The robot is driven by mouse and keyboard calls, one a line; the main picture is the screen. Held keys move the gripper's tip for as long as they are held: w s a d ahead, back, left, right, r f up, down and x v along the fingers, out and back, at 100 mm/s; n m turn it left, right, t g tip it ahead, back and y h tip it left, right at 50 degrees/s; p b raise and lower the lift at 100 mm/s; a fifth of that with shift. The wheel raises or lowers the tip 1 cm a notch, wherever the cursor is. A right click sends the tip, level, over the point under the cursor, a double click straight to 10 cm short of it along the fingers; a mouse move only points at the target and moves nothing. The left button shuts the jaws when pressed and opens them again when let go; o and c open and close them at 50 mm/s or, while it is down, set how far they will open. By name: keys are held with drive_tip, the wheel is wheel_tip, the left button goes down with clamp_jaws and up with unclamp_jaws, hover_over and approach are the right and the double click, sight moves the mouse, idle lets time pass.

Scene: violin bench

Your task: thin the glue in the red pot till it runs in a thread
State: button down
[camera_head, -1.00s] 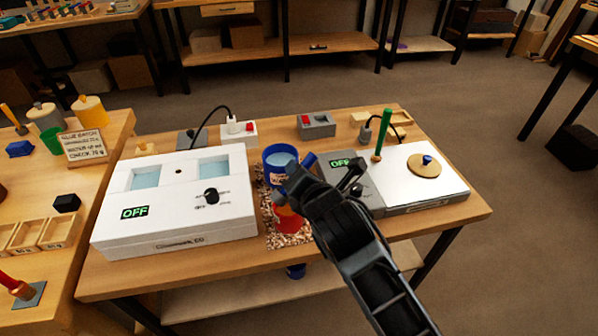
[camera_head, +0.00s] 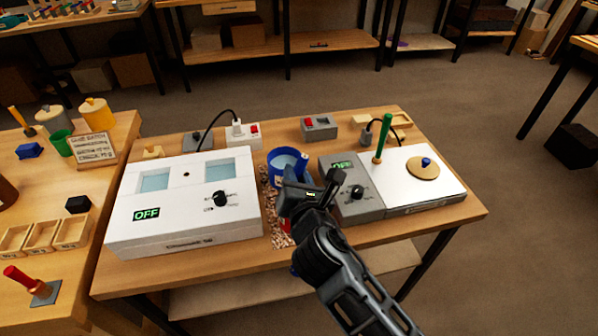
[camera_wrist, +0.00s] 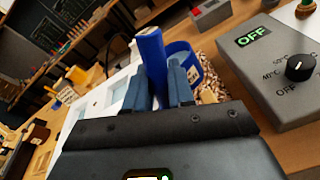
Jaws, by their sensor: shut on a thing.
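My gripper (camera_head: 303,188) is over the bench, between the white twin-window unit and the grey control box. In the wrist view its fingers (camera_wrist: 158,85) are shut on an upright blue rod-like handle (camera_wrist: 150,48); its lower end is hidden. A blue pot (camera_head: 275,170) with pale blue contents stands just behind my gripper; it also shows in the wrist view (camera_wrist: 190,60). Only a sliver of red, probably the red pot (camera_head: 286,226), shows beside my gripper on the speckled mat (camera_head: 277,232). The glue inside cannot be seen.
The white unit (camera_head: 180,226) and grey control box (camera_head: 357,206) flank the gap; both displays read OFF. A white plate (camera_head: 440,190) with a round brown disc and a green rod (camera_head: 384,138) stand right. A sign (camera_head: 93,146) and small trays (camera_head: 42,238) are on the left table.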

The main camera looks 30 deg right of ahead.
drive_tip(key=shift+a+n+t+h+b, duration=0.35)
drive_tip(key=shift+a+n+b, duration=0.35)
drive_tip(key=shift+b, duration=1.05)
drive_tip(key=n+b, duration=0.1)
drive_tip(key=a+n+t+b, duration=0.1)
drive_tip(key=b, duration=0.1)
drive_tip(key=shift+r+n+h, duration=0.3)
drive_tip(key=shift+r+h, duration=0.05)
wheel_tip(320, 180, up, 4)
drive_tip(key=p, duration=0.4)
drive_tip(key=shift+s+d+f, duration=0.1)
drive_tip(key=shift+s+d, duration=0.05)
